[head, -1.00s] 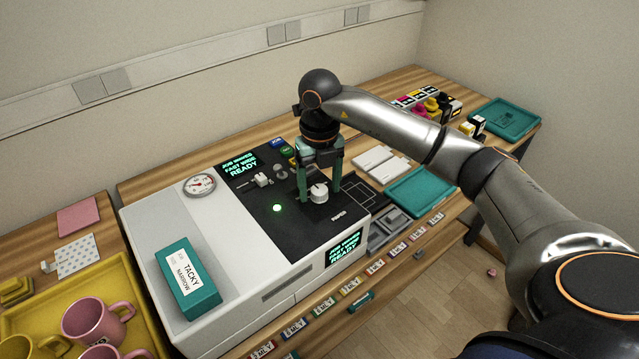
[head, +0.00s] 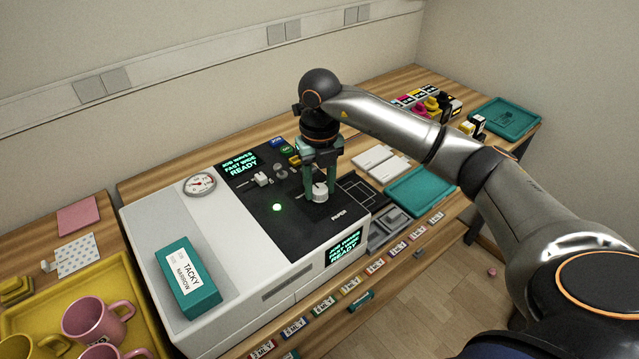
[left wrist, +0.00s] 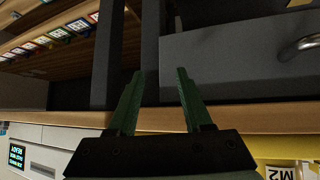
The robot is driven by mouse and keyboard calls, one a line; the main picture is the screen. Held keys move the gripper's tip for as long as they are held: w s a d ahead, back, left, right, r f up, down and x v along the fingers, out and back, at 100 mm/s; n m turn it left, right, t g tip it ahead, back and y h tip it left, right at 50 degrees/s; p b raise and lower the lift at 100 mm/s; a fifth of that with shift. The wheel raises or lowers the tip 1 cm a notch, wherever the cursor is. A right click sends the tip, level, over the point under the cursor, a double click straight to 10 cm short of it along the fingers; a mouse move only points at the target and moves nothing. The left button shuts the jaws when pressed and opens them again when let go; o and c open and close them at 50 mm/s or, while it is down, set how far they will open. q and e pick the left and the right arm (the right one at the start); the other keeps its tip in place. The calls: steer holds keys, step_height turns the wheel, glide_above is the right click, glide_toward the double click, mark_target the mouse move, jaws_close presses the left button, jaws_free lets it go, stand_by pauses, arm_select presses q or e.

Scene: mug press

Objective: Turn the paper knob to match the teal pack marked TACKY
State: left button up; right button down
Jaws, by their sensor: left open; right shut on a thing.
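The paper knob (head: 321,196) is a white round knob on the black top panel of the press, above the word PAPER. My right gripper (head: 320,190) comes down over it from above, its green fingers shut on the knob's sides. The teal pack (head: 187,280) lies on the white top of the press at the left; its label reads TACKY and NARROW. The press's screen (head: 241,165) shows green text ending in READY. My left gripper (left wrist: 160,100) is open and empty in the left wrist view, in front of a grey drawer.
A gauge (head: 200,184), a slider (head: 262,179) and a green light (head: 277,207) are on the press. A teal tray (head: 420,190) and white slabs (head: 374,160) lie right of the press.

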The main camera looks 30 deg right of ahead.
mark_target(320, 189)
steer(key=shift+n, duration=0.3)
steer(key=n+b, duration=0.1)
steer(key=n, duration=0.3)
steer(key=shift+b, duration=0.35)
steer(key=n+b, duration=0.1)
steer(key=n, duration=0.4)
steer(key=shift+r+n, duration=0.1)
steer(key=shift+n, duration=0.2)
steer(key=shift+c, duration=2.1)
jaws_free()
step_height(320, 189, up, 12)
steer(key=shift+r, duration=0.2)
